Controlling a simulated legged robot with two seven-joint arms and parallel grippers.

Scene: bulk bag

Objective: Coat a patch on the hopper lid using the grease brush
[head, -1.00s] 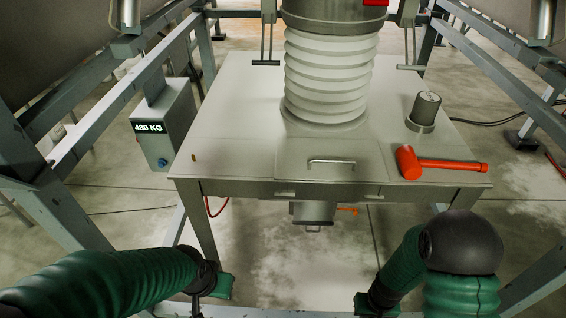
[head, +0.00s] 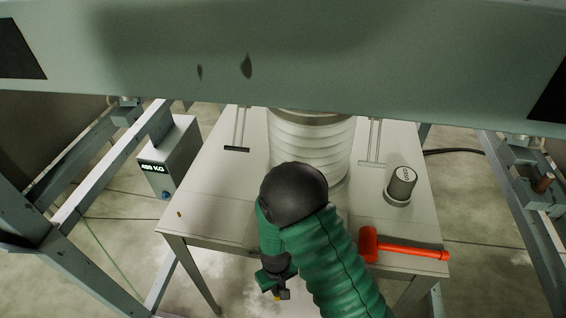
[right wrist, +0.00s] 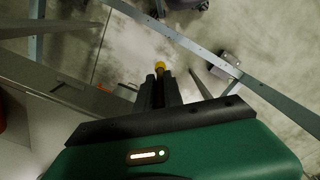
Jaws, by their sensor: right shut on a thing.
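My right gripper (head: 274,281) hangs in front of the table's front edge, pointing down. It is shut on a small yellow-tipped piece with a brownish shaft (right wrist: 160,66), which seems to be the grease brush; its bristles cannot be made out. In the right wrist view the gripper's fingers (right wrist: 159,90) close around it. The hopper lid with its handle is hidden behind my right arm in the head view. Only the pale table top (head: 225,195) around it shows. My left gripper is out of view.
A ribbed white spout (head: 310,150) stands mid-table. An orange mallet (head: 410,248) and a grey canister (head: 402,183) are at the right. A weight display box (head: 165,160) is at the left. A wide green-grey beam (head: 300,60) crosses above. A brown peg (head: 543,183) sits on the right frame.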

